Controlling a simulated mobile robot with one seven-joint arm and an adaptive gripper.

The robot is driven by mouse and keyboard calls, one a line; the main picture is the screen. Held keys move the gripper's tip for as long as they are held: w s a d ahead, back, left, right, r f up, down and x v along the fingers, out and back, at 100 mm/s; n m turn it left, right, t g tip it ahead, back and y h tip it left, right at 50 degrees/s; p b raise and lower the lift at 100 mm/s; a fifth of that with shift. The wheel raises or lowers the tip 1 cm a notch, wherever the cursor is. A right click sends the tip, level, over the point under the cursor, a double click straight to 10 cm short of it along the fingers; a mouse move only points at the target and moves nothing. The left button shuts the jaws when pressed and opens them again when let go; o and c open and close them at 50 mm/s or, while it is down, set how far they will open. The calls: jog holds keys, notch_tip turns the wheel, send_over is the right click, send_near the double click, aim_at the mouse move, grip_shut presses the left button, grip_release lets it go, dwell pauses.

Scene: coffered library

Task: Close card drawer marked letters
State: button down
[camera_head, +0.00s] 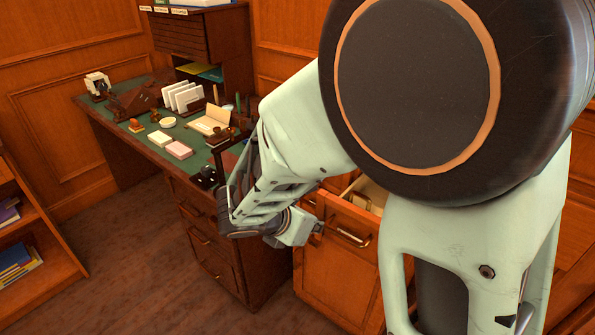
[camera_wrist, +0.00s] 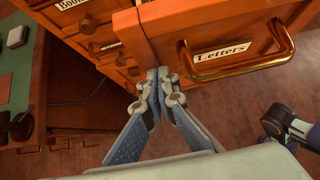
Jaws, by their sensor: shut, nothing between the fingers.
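The card drawer marked "Letters" (camera_wrist: 258,38) stands pulled out, with a brass handle (camera_wrist: 245,62) across its wooden front and a white label. In the head view the drawer (camera_head: 345,222) stands open from its cabinet, and pale contents show inside; my arm hides part of it. My gripper (camera_wrist: 158,82) is shut and empty, its fingertips at the left edge of the drawer front, left of the handle. I cannot tell whether they touch it. In the head view my gripper (camera_head: 316,229) is beside the drawer front's left side.
Another drawer with a partly readable label (camera_wrist: 72,3) is left of the open one. A green-topped desk (camera_head: 150,140) with cards, stamps and papers stands to the left. A low bookshelf (camera_head: 30,235) is at far left. Bare wooden floor (camera_head: 130,270) lies between them.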

aim_at(355, 184)
jog(key=w+d, duration=0.3)
jog(key=w, duration=0.1)
jog(key=w+d+p, duration=0.1)
jog(key=w+d, duration=0.3)
jog(key=w, duration=0.1)
jog(key=w+d, duration=0.3)
jog(key=w, duration=0.1)
jog(key=shift+w+d, duration=0.4)
jog(key=shift+w+r, duration=0.1)
jog(key=shift+r, duration=0.05)
jog(key=shift+d+r, duration=0.1)
